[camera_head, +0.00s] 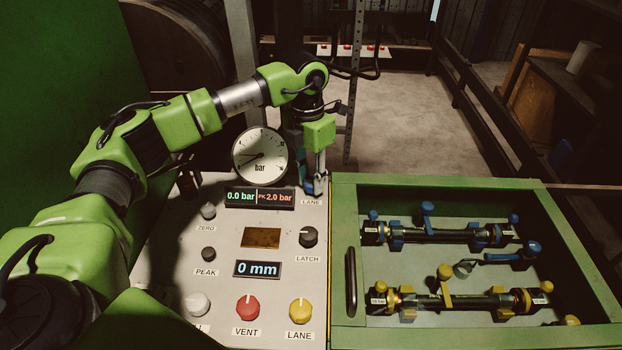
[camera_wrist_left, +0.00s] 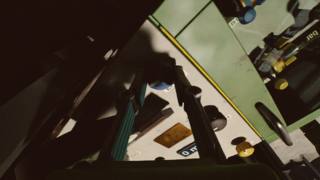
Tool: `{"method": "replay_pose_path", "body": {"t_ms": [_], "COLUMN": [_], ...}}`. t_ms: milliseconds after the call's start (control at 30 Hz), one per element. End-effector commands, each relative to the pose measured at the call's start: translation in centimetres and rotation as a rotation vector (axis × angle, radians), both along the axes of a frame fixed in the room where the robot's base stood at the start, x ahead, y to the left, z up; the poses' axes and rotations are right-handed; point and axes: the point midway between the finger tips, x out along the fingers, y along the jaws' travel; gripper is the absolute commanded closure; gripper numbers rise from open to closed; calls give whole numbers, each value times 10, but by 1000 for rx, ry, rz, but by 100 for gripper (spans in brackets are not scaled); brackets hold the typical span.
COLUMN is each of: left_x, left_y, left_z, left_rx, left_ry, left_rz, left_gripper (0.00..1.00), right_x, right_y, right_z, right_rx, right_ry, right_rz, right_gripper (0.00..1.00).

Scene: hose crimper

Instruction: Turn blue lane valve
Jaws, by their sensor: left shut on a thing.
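My left gripper (camera_head: 315,187) points down at the upper right corner of the control panel, just above a LANE label. In the left wrist view a blue knob (camera_wrist_left: 160,86), the blue lane valve, shows between the fingertips of the left gripper (camera_wrist_left: 158,88). The gripper is shut on this knob. In the head view the fingers hide most of the knob, so its angle cannot be told. My right gripper is not in view.
The panel (camera_head: 218,240) carries a bar gauge (camera_head: 260,155), a latch knob (camera_head: 308,237), a red vent knob (camera_head: 248,307) and a yellow lane knob (camera_head: 300,311). A green-framed case (camera_head: 455,180) with blue and yellow hose fittings stands close on the right.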

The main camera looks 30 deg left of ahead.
Motion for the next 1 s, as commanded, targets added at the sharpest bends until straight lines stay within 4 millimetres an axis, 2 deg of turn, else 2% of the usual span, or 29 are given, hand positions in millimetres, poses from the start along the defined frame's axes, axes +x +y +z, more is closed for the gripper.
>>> {"method": "replay_pose_path", "body": {"t_ms": [400,1000], "left_x": [1,2], "left_y": [0,0], "left_z": [2,3], "left_rx": [-2,-2], "left_ry": [-7,-8], "left_rz": [232,282], "left_gripper": [96,96], "right_x": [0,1], "right_y": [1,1], "right_z": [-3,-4], "right_rx": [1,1], "right_ry": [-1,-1], "right_rz": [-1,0], "right_gripper": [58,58]}}
